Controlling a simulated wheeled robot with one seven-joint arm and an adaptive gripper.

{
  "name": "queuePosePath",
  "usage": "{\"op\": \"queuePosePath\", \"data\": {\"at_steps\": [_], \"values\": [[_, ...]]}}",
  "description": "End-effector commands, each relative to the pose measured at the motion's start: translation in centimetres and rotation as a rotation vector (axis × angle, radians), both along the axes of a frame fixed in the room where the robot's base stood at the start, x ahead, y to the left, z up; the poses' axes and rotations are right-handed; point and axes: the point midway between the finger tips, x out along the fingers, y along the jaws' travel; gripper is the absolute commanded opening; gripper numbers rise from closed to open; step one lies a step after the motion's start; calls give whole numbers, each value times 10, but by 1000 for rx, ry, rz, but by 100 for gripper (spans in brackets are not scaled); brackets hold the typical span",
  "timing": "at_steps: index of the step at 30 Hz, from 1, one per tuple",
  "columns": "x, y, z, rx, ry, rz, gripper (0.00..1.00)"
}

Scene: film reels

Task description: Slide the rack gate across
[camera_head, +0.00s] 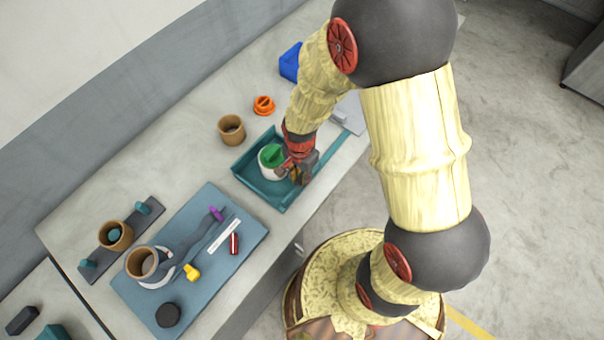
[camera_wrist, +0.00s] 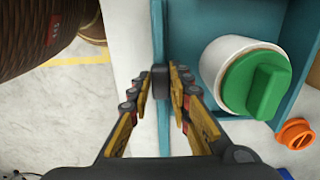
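The teal rack (camera_head: 250,186) is a shallow tray on the bench, with a white canister (camera_head: 266,173) under a green lid (camera_head: 272,156) inside it. In the wrist view, the canister (camera_wrist: 222,62) stands to the right of a teal strip (camera_wrist: 158,30) that looks like the gate. A small dark knob (camera_wrist: 161,84) sits on this strip. My gripper (camera_head: 299,176) is at the rack's right side; in the wrist view its fingertips (camera_wrist: 161,74) close in on both sides of the knob and appear to hold it. My gripper hides part of the rack in the head view.
A teal rail (camera_head: 334,146) extends from the rack toward the upper right. An orange knobbed piece (camera_head: 264,105), a brown cup (camera_head: 231,129) and a blue bin (camera_head: 291,62) stand behind. A blue mat (camera_head: 230,257) with several items lies at the left. The bench's front edge is close.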

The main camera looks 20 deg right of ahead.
Motion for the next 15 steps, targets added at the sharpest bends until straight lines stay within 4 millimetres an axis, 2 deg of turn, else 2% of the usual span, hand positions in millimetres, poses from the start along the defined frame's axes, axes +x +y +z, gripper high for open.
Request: {"op": "queuePosePath", "data": {"at_steps": [8,15], "values": [[1,0,0,0,-1,1,36],[1,-1,0,-1,-3,1,36]]}}
